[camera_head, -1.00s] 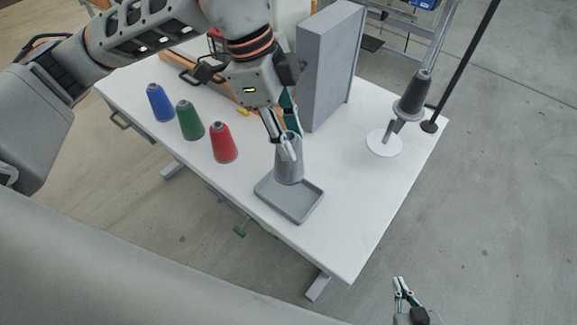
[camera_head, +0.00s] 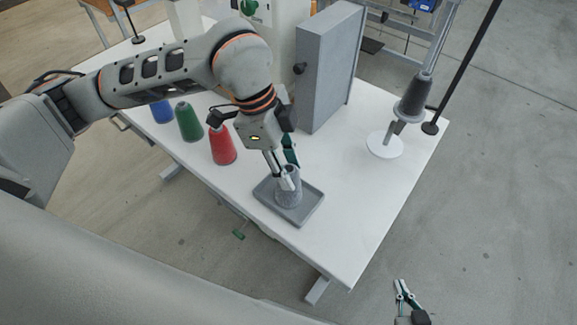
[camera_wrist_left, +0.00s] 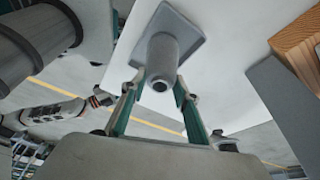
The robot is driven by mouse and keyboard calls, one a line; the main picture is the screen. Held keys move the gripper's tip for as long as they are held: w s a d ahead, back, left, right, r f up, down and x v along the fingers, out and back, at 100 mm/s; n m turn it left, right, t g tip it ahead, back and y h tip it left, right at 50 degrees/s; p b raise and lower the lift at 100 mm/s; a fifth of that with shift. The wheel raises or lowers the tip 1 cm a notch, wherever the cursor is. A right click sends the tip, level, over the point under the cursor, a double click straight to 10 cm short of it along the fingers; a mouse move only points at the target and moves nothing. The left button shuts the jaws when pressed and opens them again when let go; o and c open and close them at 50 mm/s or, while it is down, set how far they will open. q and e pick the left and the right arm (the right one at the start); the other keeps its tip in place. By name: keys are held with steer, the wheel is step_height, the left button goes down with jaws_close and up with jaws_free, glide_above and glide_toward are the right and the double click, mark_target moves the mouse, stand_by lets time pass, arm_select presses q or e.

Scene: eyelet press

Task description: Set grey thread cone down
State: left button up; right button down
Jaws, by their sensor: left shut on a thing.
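The grey thread cone (camera_head: 288,193) is upright over the grey tray (camera_head: 304,217) near the table's front edge. Its base appears to be at the tray floor, but I cannot tell whether it touches. My left gripper (camera_head: 283,178) comes down from above and is shut on the upper part of the cone. In the left wrist view, the fingers are on both sides of the cone (camera_wrist_left: 161,58), with the tray (camera_wrist_left: 190,27) beyond it. My right gripper (camera_head: 403,288) is empty at the lower right, off the table; its finger gap is unclear.
Red (camera_head: 222,146), green (camera_head: 188,122) and blue (camera_head: 161,111) cones stand left of the tray. A tall grey panel (camera_head: 329,70) stands behind. The table's (camera_head: 345,190) right front is clear.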

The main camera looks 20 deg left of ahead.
arm_select(q)
steer(key=shift+f, duration=0.15)
steer(key=o, duration=1.1)
steer(key=shift+a+r, duration=0.1)
steer(key=shift+r, duration=0.4)
steer(key=v, duration=1.1)
steer(key=shift+r+p, duration=0.15)
steer(key=shift+p, duration=0.2)
